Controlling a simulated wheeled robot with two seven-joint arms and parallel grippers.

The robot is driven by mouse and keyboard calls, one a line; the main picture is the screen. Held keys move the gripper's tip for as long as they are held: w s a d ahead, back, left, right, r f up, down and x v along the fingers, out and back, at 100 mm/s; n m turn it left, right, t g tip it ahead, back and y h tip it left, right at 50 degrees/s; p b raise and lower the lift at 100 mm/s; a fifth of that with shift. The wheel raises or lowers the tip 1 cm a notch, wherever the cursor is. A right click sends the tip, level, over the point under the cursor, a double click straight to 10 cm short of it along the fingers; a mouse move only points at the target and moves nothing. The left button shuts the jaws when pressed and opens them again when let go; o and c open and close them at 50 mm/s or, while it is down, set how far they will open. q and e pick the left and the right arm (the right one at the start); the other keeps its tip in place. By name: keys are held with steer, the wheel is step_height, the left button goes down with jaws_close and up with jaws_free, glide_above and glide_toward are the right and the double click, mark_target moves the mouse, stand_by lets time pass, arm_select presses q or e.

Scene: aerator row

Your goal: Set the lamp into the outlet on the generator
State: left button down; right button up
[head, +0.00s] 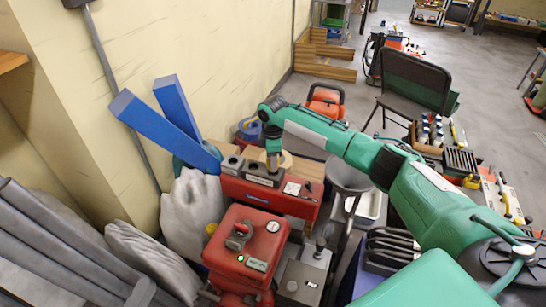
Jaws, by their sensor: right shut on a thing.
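The generator (296,209) is a red box with a dark outlet block (262,178) on its top, near the picture's middle. My right gripper (272,165) comes down from the green arm to the rear of this block. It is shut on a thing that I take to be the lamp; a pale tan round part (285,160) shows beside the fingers. The gripper hides most of it, and I cannot tell whether its lower end is in the outlet or just above it. My left gripper is not in view.
A red fuel tank (245,245) stands in front of the generator. Blue beams (165,130) and grey sacks (193,212) lie to the left by the wall. A round dark stool (348,175) is close on the right. A black chair (415,80) and open floor lie behind.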

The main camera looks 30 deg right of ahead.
steer(key=shift+f, duration=1.6)
steer(key=o, duration=1.1)
